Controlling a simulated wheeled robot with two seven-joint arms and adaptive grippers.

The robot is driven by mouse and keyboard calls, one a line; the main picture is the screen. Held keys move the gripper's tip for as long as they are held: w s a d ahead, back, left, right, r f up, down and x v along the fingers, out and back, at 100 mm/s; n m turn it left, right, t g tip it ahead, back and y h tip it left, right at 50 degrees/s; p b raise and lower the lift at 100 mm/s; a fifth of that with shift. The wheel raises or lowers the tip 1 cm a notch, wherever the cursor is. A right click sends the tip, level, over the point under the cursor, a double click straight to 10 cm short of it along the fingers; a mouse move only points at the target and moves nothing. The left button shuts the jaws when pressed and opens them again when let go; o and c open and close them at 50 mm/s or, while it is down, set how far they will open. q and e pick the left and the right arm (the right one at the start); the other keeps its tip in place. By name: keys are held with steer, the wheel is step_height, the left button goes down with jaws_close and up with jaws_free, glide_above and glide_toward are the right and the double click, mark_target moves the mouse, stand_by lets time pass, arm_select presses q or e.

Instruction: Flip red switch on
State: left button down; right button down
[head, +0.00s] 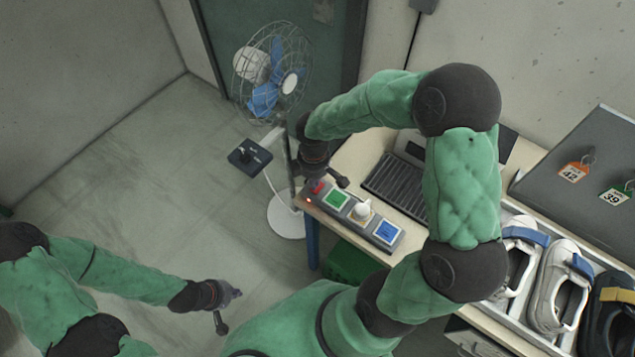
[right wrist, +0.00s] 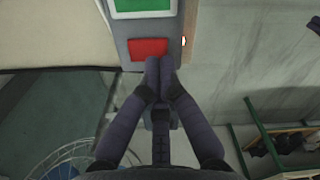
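The red switch (head: 317,187) sits at the left end of a grey switch panel (head: 350,219). In the right wrist view the red switch (right wrist: 149,49) lies just beyond my right gripper's fingertips. My right gripper (right wrist: 159,63) is shut with nothing seen between its fingers; the tips are at the lower right edge of the red switch. I cannot tell if they touch it. My left gripper (head: 233,308) is open and empty, over the floor at the lower left.
A fan (head: 272,80) stands behind the table's left end.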

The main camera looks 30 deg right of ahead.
steer(key=shift+r+p, duration=1.75)
steer(key=shift+r, duration=0.65)
steer(key=shift+f, duration=0.15)
steer(key=s+a+f+m+y+b, duration=0.1)
steer(key=s+a+f+m, duration=0.2)
steer(key=f, duration=0.5)
steer(key=s+a+f+m+y+b, duration=0.1)
steer(key=s+a+f+m, duration=0.3)
steer(key=f, duration=0.4)
steer(key=s+a+f+m+y+b, duration=0.2)
steer(key=s+a+f+m, duration=0.2)
steer(key=a+f+m, duration=0.2)
step_height(320, 180, down, 2)
steer(key=shift+s+a+f, duration=0.15)
steer(key=shift+a, duration=0.6)
